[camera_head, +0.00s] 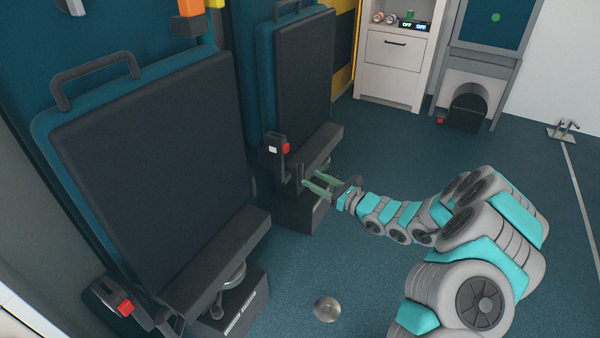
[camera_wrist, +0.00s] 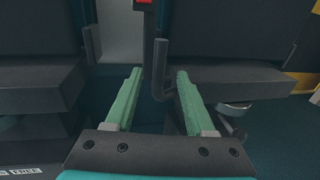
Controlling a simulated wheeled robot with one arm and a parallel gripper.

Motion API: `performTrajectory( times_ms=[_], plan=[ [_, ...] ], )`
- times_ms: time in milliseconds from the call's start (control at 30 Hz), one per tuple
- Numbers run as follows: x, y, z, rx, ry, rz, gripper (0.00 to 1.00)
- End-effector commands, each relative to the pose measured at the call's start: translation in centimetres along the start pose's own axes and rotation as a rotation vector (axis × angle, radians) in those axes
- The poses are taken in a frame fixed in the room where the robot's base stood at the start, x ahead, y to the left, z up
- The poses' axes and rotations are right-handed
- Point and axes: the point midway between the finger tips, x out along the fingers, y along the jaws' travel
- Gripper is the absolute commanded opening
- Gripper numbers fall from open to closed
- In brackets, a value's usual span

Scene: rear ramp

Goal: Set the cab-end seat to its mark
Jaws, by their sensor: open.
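Two dark folding seats with blue-edged backs stand along the left wall: a near seat (camera_head: 150,170) and a far seat (camera_head: 302,80). I cannot tell which is the cab-end one, and I make out no seat mark. Beside the far seat is a dark side bracket with a red button (camera_head: 286,148). My gripper (camera_head: 312,180) is at the far seat's front lower corner, fingers apart. In the wrist view, a dark hooked lever (camera_wrist: 161,70) hangs between or just beyond the green fingertips; contact is unclear. The red piece (camera_wrist: 144,3) shows above it.
The near seat has another red button (camera_head: 126,308) and a labelled base (camera_head: 240,312). A round metal disc (camera_head: 327,309) lies on the open blue floor. A white cabinet (camera_head: 393,60) stands at the back, with a grey arched unit (camera_head: 473,75) beside it. A metal floor fitting (camera_head: 563,132) is at right.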

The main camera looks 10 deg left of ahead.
Motion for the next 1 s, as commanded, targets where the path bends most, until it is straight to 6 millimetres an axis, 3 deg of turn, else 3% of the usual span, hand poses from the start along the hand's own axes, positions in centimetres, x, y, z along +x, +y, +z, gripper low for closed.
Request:
performTrajectory(
  times_ms=[200,400,767,1000],
  plan=[
    [3.6,0.1,0.1,-0.006,-0.001,0.005,0.55],
    [5.8,0.2,0.1,-0.003,-0.002,0.005,0.55],
    [6.3,0.1,0.2,-0.003,-0.002,0.003,0.55],
    [6.3,0.1,0.2,-0.003,-0.002,0.003,0.29]
  ],
)
